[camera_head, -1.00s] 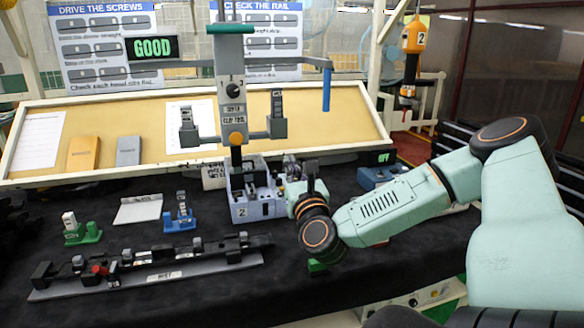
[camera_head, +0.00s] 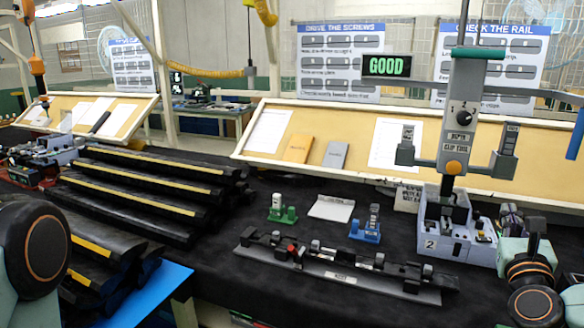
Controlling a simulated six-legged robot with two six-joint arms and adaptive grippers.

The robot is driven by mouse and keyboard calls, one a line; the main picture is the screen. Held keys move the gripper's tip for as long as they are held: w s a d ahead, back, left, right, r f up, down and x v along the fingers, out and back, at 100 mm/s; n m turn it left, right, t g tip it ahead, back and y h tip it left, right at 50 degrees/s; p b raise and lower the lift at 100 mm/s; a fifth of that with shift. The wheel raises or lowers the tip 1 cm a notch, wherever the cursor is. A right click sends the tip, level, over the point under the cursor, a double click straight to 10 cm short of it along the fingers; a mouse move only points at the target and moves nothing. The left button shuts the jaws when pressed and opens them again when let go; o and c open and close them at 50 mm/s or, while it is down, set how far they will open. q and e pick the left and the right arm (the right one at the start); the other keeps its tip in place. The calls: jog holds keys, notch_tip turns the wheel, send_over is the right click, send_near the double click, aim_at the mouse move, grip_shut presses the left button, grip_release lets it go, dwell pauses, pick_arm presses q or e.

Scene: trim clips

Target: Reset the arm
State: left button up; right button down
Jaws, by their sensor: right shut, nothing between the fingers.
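My right arm comes in at the lower right edge of the head view. Its gripper (camera_head: 508,222) is small and partly hidden behind its own wrist. It is shut and empty, just right of the light grey box marked 2 (camera_head: 432,238) at the foot of the clip tool station (camera_head: 460,115). I cannot tell whether it touches the box. Part of my left arm shows at the left edge; its gripper is out of view.
A dark rail (camera_head: 340,268) with clips lies at the front of the black table. Green (camera_head: 282,213) and blue (camera_head: 366,232) clip holders and a white plate (camera_head: 331,208) stand behind it. Black trim strips (camera_head: 150,180) are stacked left. A sign (camera_head: 386,66) reads GOOD.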

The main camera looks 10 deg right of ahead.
jog(key=s+a+f+n+g+y+b, duration=0.25)
jog(key=a+f+n+g+y, duration=0.2)
jog(key=a+f+n, duration=0.7)
jog(key=s+a+f+n+g+y+b, duration=0.25)
jog(key=a+f+n+y, duration=0.4)
jog(key=f+n, duration=0.9)
jog(key=s+a+f+n+g+b, duration=0.4)
jog(key=s+f+n+g, duration=0.1)
jog(key=s+f, duration=0.6)
jog(key=s+a+f+n+g+b, duration=0.4)
jog(key=s+f+n, duration=0.3)
jog(key=s+f, duration=0.5)
jog(key=s+a+g, duration=0.1)
jog(key=s, duration=0.3)
jog(key=shift+a+f+n+g+h, duration=0.15)
jog(key=shift+n+g+h, duration=0.25)
jog(key=shift+s, duration=0.1)
